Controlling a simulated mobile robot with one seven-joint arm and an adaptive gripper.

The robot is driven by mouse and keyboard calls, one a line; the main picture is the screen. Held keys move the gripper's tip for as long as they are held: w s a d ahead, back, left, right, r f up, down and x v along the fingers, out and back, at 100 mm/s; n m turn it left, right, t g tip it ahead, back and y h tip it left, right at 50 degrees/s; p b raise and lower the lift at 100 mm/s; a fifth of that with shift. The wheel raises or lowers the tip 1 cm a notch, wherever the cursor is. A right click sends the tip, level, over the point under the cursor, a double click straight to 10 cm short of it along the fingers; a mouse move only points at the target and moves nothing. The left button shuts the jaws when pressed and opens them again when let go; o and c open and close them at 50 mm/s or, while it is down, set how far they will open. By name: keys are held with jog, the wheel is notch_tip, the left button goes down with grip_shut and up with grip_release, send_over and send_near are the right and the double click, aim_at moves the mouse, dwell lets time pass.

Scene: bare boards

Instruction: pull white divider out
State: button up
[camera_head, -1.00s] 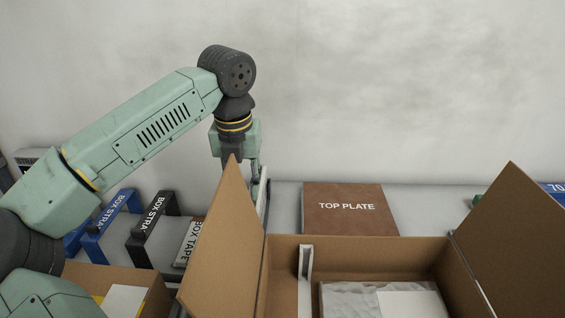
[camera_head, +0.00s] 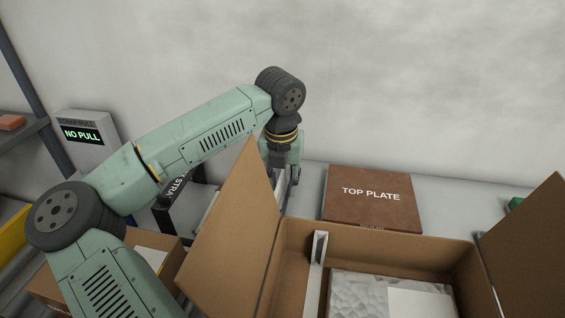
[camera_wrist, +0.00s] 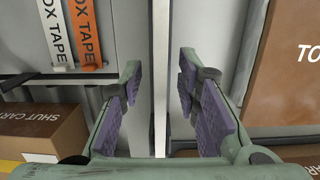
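A white divider (camera_head: 316,270) stands upright inside the open cardboard box (camera_head: 380,240), near its left wall. Another narrow white upright panel (camera_head: 280,188) stands outside the box, below my gripper, partly hidden by the left flap. In the wrist view a long white strip (camera_wrist: 160,30), apparently this panel seen edge-on, runs between the fingers. My gripper (camera_wrist: 160,82) is open, with a finger on each side of the strip and visible gaps on both sides. In the head view its fingers (camera_head: 292,175) are partly hidden behind the flap.
The raised left flap (camera_head: 235,230) stands beside my arm. A brown TOP PLATE box (camera_head: 372,200) lies behind the open box. A NO PULL display (camera_head: 82,134) is at far left. The wrist view shows a SHUT CART box (camera_wrist: 40,130) and hanging tape labels (camera_wrist: 85,30).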

jog(key=shift+w+f, duration=0.1)
jog(key=shift+f, duration=1)
jog(key=shift+c, duration=0.5)
grip_shut()
jog(key=shift+r, duration=0.75)
jog(key=shift+r+p, duration=1.5)
jog(key=shift+r, duration=1.8)
